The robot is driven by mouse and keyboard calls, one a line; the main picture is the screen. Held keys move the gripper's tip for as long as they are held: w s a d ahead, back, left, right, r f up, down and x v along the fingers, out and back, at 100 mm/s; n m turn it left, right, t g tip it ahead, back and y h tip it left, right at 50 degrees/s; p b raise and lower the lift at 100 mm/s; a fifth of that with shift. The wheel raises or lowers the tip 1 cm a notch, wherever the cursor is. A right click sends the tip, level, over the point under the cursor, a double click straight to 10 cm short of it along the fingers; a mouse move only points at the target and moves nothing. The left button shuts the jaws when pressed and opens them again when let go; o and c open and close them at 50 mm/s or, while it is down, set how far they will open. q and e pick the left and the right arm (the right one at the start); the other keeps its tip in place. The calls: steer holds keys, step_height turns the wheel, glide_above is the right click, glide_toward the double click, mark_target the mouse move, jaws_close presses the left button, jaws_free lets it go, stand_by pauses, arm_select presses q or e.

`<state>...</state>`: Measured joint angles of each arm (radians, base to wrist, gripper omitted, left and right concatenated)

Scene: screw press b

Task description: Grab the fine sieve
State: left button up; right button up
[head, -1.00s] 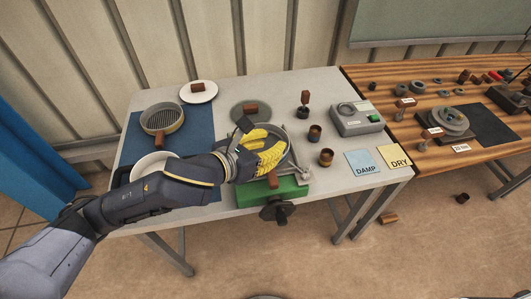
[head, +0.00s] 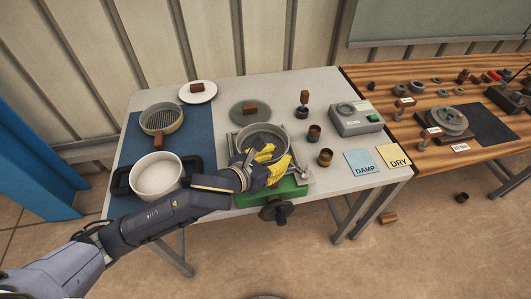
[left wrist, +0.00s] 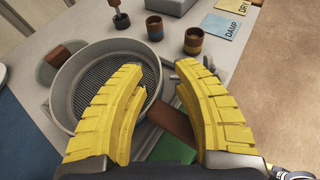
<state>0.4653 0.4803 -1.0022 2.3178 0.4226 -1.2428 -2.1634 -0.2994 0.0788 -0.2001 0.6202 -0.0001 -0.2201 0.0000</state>
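A round grey sieve (head: 268,132) with close mesh sits over the green-based press (head: 285,193); its mesh looks finer than that of the other sieve. In the left wrist view the sieve (left wrist: 88,92) lies left of the fingers, its brown handle (left wrist: 172,118) pointing between them. My left gripper (head: 272,160) is open over the front of this sieve, partly hiding it; in the wrist view the open gripper (left wrist: 160,80) shows the handle below the gap. A second sieve (head: 160,118) with a coarser grid and brown handle lies on the blue mat. My right gripper is out of view.
A white bowl (head: 157,177) stands in a dark holder front left. A white plate (head: 198,92) and grey disc (head: 245,115) lie behind. Two small cups (head: 325,157), a grey device (head: 355,118) and the DAMP card (head: 362,163) stand to the right.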

mark_target(285, 153)
arm_select(q)
steer(key=shift+x, duration=1.85)
jaws_close()
